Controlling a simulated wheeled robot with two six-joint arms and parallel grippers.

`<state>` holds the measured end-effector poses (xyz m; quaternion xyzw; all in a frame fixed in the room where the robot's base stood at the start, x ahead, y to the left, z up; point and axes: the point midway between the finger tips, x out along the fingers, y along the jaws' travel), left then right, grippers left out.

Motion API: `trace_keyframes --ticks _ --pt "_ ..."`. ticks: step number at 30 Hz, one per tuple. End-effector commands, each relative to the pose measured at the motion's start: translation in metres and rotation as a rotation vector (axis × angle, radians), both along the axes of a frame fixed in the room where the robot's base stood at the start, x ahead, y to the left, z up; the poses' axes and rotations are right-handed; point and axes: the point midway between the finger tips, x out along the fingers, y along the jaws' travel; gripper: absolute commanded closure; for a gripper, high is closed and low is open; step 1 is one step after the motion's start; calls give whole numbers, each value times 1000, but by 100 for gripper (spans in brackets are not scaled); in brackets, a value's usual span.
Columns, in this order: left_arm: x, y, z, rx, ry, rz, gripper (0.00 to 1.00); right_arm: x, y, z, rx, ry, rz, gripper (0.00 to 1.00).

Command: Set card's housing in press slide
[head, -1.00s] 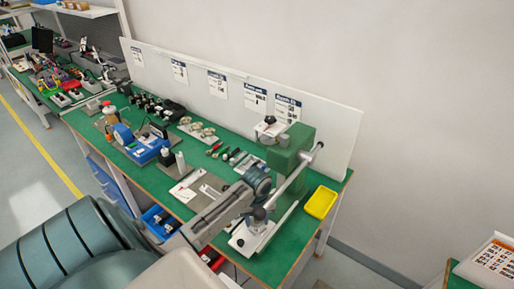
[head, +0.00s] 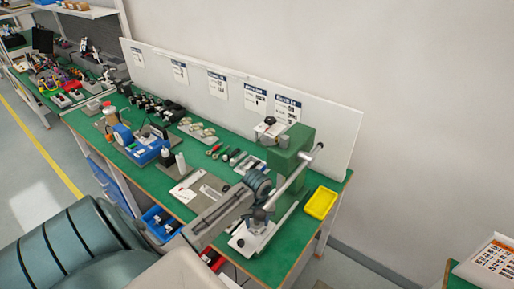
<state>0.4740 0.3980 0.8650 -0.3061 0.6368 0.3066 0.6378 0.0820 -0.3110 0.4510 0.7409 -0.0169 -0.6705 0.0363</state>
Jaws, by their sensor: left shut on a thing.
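The green press (head: 292,152) stands at the right end of the green bench, with a long lever reaching down and left from its side. Its pale slide plate (head: 246,243) lies on the bench at the press's front. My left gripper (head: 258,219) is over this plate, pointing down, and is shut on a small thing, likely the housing. The held thing is too small and too covered by the gripper to make out. I cannot tell whether it touches the slide. My right gripper is not in view.
A yellow tray (head: 320,203) sits right of the press near the bench edge. A white board (head: 330,135) with cards rises behind.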

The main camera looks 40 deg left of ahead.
Motion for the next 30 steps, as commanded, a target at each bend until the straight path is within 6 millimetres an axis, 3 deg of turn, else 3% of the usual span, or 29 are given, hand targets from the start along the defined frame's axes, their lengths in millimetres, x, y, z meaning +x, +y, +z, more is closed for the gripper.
trace_keyframes --ticks 11,12,15,25,30 --pt "0 0 -2 0 0 0 79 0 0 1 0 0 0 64" --pt "0 0 -2 0 0 0 46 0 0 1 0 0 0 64" --pt "0 0 -2 0 0 0 28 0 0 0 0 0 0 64" --pt "0 0 1 0 -1 0 28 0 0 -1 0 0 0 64" --pt "1 1 22 3 -3 -2 28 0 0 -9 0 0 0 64"
